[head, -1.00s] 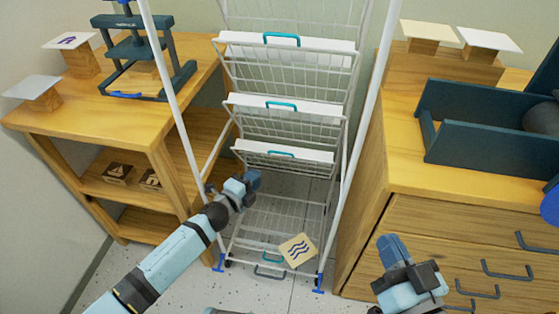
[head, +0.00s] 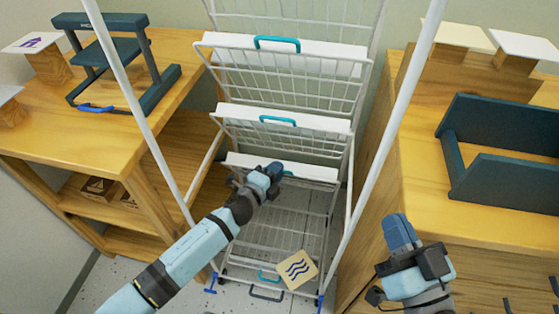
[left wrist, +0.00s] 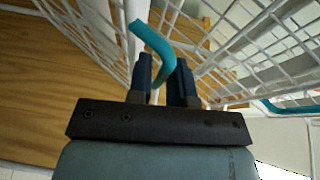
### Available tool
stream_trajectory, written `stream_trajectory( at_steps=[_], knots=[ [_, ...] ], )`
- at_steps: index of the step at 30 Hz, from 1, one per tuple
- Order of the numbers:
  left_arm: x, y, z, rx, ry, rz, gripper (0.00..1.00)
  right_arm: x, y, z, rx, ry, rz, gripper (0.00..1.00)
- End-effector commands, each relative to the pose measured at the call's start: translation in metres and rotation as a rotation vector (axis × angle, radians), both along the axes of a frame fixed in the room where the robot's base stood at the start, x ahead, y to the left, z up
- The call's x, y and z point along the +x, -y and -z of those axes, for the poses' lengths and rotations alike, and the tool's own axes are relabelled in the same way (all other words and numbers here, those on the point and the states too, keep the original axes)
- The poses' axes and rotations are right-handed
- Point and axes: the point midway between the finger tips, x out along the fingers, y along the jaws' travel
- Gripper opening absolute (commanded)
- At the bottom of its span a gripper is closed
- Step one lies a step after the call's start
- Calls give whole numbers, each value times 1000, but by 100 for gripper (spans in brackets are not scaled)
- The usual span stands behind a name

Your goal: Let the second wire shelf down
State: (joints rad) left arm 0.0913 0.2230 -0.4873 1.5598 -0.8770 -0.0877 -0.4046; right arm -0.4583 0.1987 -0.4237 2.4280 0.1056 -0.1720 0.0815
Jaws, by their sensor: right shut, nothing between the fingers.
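A white wire rack stands between two wooden cabinets. Its lowest wire shelf (head: 290,222) is down, with a wave-marked tile (head: 297,269) at its front. Above it, the second shelf (head: 318,172) is folded up, its teal handle (head: 288,173) partly hidden by my left gripper (head: 273,168). In the left wrist view, my left gripper (left wrist: 161,72) has its fingers apart, with a curved teal handle (left wrist: 154,42) at and partly between them; firm contact cannot be seen. My right gripper (head: 397,222) is shut and empty, before the right cabinet.
More folded shelves with teal handles (head: 278,120) are above. White posts (head: 385,150) flank the rack. A dark press (head: 120,62) stands on the left cabinet (head: 165,105); a dark open frame (head: 500,150) lies on the right cabinet (head: 425,180).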

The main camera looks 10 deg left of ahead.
Motion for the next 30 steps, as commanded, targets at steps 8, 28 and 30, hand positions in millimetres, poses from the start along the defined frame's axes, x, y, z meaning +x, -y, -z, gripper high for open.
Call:
stream_trajectory(
  at_steps=[8, 28, 30],
  knots=[
    [-1, 3, 1, -1, 0, -1, 19, 0, 0, 2, -3, -7, -2, 0],
    [-1, -3, 5, 0, -1, -1, 0, 0, 0, 5, -7, -13, -3, 0],
    [-1, -8, 8, 0, -2, -2, 0, 0, 0, 8, -10, -20, -4, 0]
  ],
)
